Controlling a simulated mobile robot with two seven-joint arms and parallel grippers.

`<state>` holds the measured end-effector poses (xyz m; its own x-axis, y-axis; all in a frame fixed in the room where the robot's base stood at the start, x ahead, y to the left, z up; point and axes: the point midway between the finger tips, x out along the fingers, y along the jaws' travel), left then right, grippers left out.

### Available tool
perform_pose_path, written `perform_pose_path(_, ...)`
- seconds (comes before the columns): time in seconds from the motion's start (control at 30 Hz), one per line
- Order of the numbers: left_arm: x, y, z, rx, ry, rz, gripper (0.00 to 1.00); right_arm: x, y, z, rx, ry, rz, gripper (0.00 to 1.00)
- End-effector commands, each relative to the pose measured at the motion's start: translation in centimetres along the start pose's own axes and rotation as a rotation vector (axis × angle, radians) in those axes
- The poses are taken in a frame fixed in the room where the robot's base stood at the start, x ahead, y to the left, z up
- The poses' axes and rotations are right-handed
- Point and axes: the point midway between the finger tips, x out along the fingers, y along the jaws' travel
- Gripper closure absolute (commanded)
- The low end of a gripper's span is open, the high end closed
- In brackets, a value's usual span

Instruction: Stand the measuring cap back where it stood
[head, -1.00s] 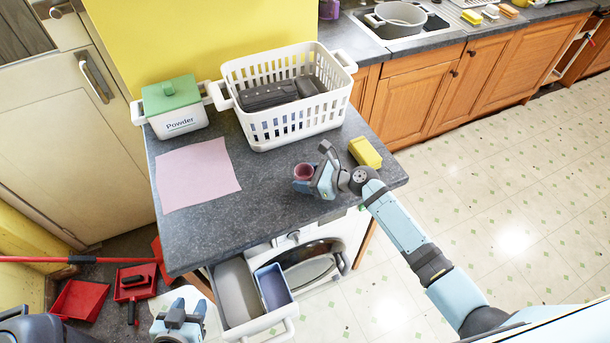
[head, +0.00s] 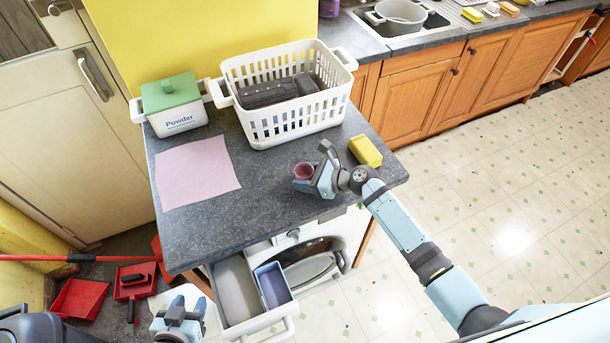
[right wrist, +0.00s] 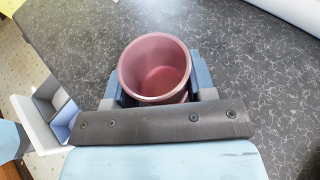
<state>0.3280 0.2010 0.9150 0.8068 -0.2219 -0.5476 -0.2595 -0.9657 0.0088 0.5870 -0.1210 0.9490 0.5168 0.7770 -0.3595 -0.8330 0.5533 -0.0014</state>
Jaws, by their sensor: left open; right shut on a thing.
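The measuring cap (head: 304,170) is a small dusky-red cup with its open mouth facing up. It also shows in the right wrist view (right wrist: 158,72), between the two fingers. My right gripper (head: 306,183) is shut on the cap over the dark worktop (head: 258,200), near its front edge. Whether the cap's base touches the worktop is hidden. My left gripper (head: 179,312) is open and empty at the bottom of the head view, left of the open drawer (head: 262,328).
A pink cloth (head: 197,172), a white basket (head: 258,132) holding dark items, a green-lidded powder box (head: 180,118) and a yellow block (head: 365,151) stand on the worktop. The worktop between cloth and cap is clear. The open drawer juts out below.

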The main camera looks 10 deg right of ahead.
Motion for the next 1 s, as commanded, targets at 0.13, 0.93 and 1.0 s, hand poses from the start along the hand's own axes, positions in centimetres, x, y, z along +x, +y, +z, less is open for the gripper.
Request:
perform_pose_path(0.13,0.08,0.00,0.12,0.000,0.000,0.000,0.57,0.08,-0.01,-0.19,0.000,0.000,0.000,0.79)
perform_pose_path(0.93,0.11,0.05,0.49,-0.001,-0.003,0.001,0.57,0.24,0.00,-0.62,0.000,0.000,0.000,0.20)
perform_pose_path(1.0,0.11,0.05,0.49,-0.001,-0.003,0.001,0.57,0.23,0.00,-0.62,0.000,0.000,0.000,0.20)
